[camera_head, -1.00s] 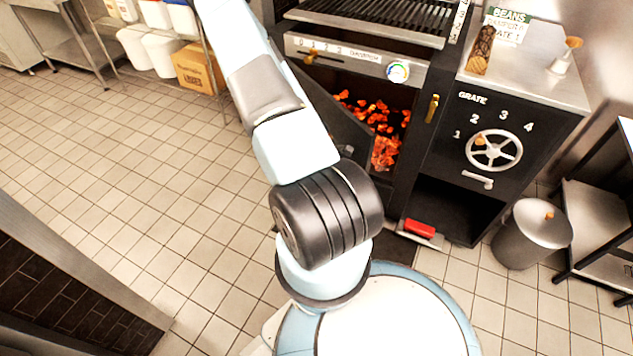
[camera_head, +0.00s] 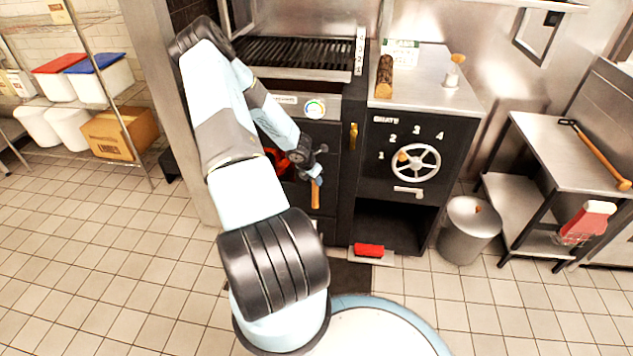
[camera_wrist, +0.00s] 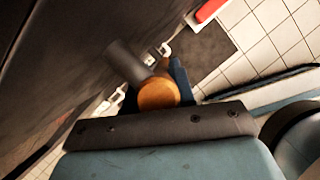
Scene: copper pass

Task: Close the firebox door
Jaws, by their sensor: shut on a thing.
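The black firebox door (camera_head: 328,185) stands at the front of the black oven, below the dial. Glowing coals (camera_head: 280,162) show left of my gripper, so the door looks partly open; my arm hides part of the opening. My gripper (camera_head: 316,178) is at the door's wooden handle (camera_head: 316,196). In the wrist view, the fingers of my gripper (camera_wrist: 152,90) are shut around the round wooden handle (camera_wrist: 158,94), with the dark door face (camera_wrist: 75,55) to the left.
A brass latch (camera_head: 353,137) is right of the door. A handwheel (camera_head: 416,162) is on the grate cabinet further right. A red brush (camera_head: 369,250) lies on the floor below. A metal bin (camera_head: 468,230) stands to the right. The tiled floor at left is clear.

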